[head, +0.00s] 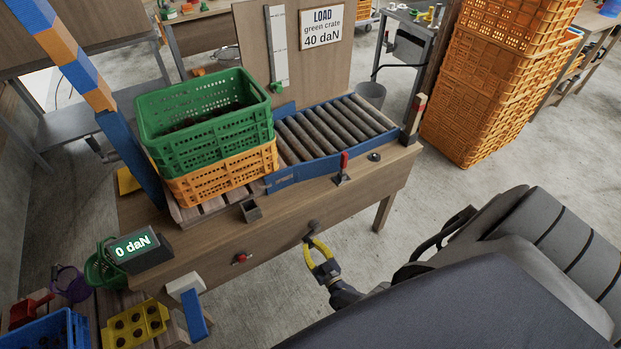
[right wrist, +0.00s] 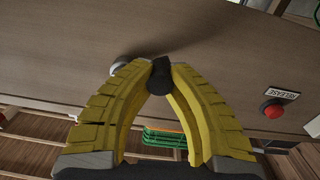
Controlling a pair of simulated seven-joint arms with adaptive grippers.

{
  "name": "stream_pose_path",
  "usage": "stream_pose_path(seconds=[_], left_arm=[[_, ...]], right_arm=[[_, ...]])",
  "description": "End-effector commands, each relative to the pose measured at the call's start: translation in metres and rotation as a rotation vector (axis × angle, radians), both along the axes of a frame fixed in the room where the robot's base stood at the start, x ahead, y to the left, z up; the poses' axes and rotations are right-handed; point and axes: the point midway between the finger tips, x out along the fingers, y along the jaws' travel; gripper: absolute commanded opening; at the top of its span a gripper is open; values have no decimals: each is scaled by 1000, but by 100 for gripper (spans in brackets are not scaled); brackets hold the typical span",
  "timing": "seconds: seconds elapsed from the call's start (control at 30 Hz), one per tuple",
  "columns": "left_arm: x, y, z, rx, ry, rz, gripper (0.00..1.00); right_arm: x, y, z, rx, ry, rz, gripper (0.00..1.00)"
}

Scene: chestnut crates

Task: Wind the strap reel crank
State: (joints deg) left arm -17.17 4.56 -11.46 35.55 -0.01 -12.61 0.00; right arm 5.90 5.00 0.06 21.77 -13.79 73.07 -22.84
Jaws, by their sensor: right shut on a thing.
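My right gripper (head: 311,241) has yellow fingers and is at the front face of the wooden bench. In the right wrist view its fingertips (right wrist: 160,68) meet on a dark knob, the crank handle (right wrist: 160,77). The crank (head: 314,227) shows small and dark just above the fingertips in the head view. A pale round part (right wrist: 118,67) sits left of the handle on the wood. The display (head: 134,246) reads 0 daN. A green crate (head: 205,128) stands on an orange crate (head: 225,178). My left gripper is out of view.
A red release button (head: 240,258) is on the bench front, left of the crank; it also shows in the right wrist view (right wrist: 273,109). A blue-framed roller conveyor (head: 300,172) lies right of the crates. The sign (head: 321,27) reads "LOAD green crate 40 daN". Orange crates (head: 490,90) are stacked at right.

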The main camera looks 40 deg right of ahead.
Motion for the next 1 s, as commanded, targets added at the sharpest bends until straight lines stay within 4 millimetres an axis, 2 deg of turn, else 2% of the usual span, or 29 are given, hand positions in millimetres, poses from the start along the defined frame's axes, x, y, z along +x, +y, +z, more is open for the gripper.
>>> stream_pose_path(seconds=[0.27, 0.3, 0.57, 0.87, 1.0], left_arm=[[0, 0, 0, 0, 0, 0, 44], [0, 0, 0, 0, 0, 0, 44], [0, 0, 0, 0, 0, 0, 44], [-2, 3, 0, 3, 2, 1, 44], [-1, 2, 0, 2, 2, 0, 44]], right_arm=[[1, -3, 1, -2, -4, -3, 0], [1, -3, 1, -2, -4, -3, 21], [1, -1, 1, -2, -2, -2, 50], [-1, -1, 0, -1, -1, -1, 50], [-10, 0, -1, -1, 0, -1, 50]])
